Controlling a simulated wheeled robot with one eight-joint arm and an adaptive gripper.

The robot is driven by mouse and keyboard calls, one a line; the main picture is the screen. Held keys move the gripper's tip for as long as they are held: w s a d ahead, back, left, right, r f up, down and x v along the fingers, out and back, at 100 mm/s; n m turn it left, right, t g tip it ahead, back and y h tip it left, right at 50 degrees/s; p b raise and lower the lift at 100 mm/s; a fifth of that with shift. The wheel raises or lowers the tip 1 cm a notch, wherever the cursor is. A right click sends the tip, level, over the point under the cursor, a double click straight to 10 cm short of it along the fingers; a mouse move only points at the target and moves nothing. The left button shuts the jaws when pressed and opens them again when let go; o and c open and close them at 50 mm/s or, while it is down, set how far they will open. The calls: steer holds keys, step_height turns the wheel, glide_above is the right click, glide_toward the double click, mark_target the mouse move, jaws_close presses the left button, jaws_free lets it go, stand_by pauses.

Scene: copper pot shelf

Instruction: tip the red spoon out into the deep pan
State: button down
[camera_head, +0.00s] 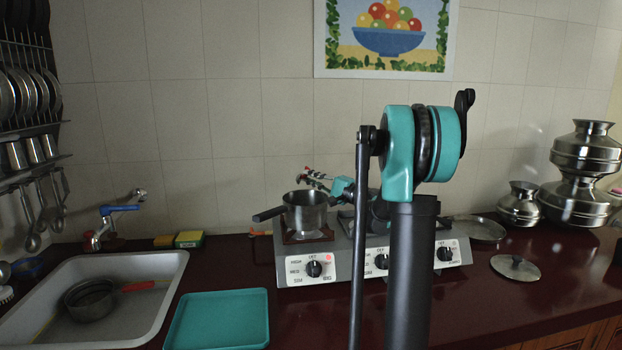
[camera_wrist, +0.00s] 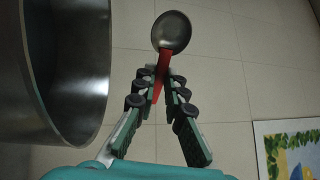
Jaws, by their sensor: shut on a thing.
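The deep pan (camera_head: 305,212) is a steel pot with a dark handle pointing left, standing on the stove's left burner. In the wrist view its large curved wall (camera_wrist: 75,75) fills the left side. My gripper (camera_head: 318,177) is above and slightly right of the pan's rim in the head view, partly hidden by my arm. In the wrist view my gripper (camera_wrist: 166,85) is shut on the red handle of the spoon (camera_wrist: 172,32). The spoon's round metal bowl extends beyond the fingertips, apart from the pan in that picture. I cannot tell whether the bowl holds anything.
The stove (camera_head: 310,270) has several knobs. A sink (camera_head: 130,318) with a red-handled pan (camera_head: 92,299) is at left. A teal tray (camera_head: 218,320) lies in front. A lid (camera_head: 515,267) and steel pots (camera_head: 578,200) stand at right. The tiled wall (camera_head: 230,120) is behind.

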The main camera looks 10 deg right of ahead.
steer(key=n+g+h, duration=0.1)
steer(key=h, duration=0.1)
steer(key=a+r+n+g+h, duration=0.1)
steer(key=g+h, duration=0.1)
steer(key=a+r+n+g+h, duration=0.1)
steer(key=g+h, duration=0.1)
steer(key=shift+w+h, duration=0.3)
steer(key=shift+h, duration=0.1)
steer(key=w+a+r+n+g+h, duration=0.2)
steer(key=a+r+g+h, duration=0.1)
steer(key=h, duration=0.6)
steer(key=shift+a+r+n+g, duration=0.35)
steer(key=shift+a+g, duration=0.35)
steer(key=shift+a, duration=0.45)
steer(key=shift+r, duration=0.2)
steer(key=shift+r, duration=2.9)
